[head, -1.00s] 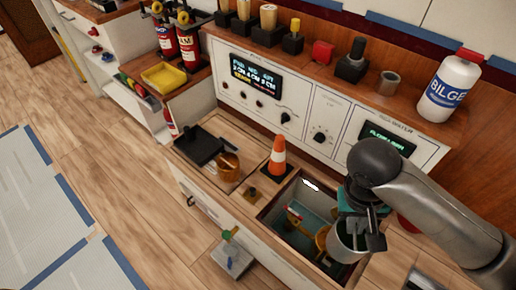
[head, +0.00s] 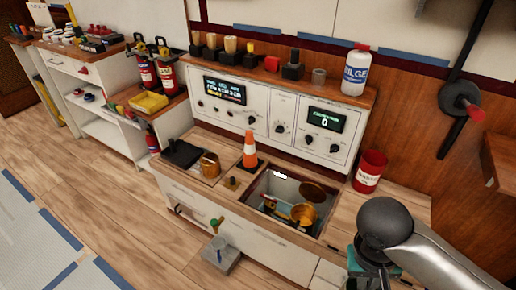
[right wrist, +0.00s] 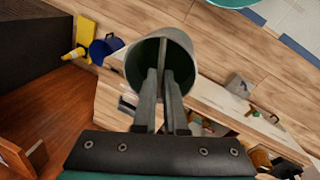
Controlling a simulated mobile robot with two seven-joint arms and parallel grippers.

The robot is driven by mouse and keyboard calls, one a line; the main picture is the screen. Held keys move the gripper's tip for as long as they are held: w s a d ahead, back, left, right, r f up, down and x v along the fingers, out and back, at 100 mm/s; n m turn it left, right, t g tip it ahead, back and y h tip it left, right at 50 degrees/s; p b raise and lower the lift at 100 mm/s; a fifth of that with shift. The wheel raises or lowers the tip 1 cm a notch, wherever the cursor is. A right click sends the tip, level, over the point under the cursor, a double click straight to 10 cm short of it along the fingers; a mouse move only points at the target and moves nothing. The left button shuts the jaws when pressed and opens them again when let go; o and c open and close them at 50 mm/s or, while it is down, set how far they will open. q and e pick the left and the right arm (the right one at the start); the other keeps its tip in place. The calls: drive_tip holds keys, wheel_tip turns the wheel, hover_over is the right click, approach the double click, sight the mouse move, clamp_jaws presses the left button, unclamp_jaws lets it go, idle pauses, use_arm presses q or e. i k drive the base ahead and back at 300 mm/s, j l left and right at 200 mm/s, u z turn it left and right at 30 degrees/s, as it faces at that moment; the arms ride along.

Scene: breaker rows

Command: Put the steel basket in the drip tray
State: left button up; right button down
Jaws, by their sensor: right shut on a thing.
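The steel basket (right wrist: 186,48) is a grey, round, open-topped vessel in the right wrist view. My right gripper (right wrist: 162,78) is shut on its near side and holds it up in the air, with floor and cabinet below. In the head view only my right arm shows at the lower right; the gripper and basket are out of sight. A low grey box (head: 221,256) stands at the cabinet front below a green-handled tap (head: 216,224); it may be the drip tray, but I cannot tell for sure. My left gripper is not in view.
An open recess in the counter (head: 259,187) holds a brass pot (head: 303,214). A red bucket (head: 370,171) stands at the right.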

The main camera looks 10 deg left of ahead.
sight(183, 156)
drive_tip(key=j+z, duration=0.1)
drive_tip(key=z, duration=0.3)
drive_tip(key=j+z, duration=0.1)
drive_tip(key=z, duration=0.35)
drive_tip(key=i+j+z, duration=0.1)
drive_tip(key=z, duration=0.3)
drive_tip(key=j, duration=1.35)
drive_tip(key=k+j, duration=0.1)
drive_tip(key=j, duration=2.55)
drive_tip(key=k+j, duration=0.15)
drive_tip(key=j, duration=1.15)
drive_tip(key=i+z, duration=0.05)
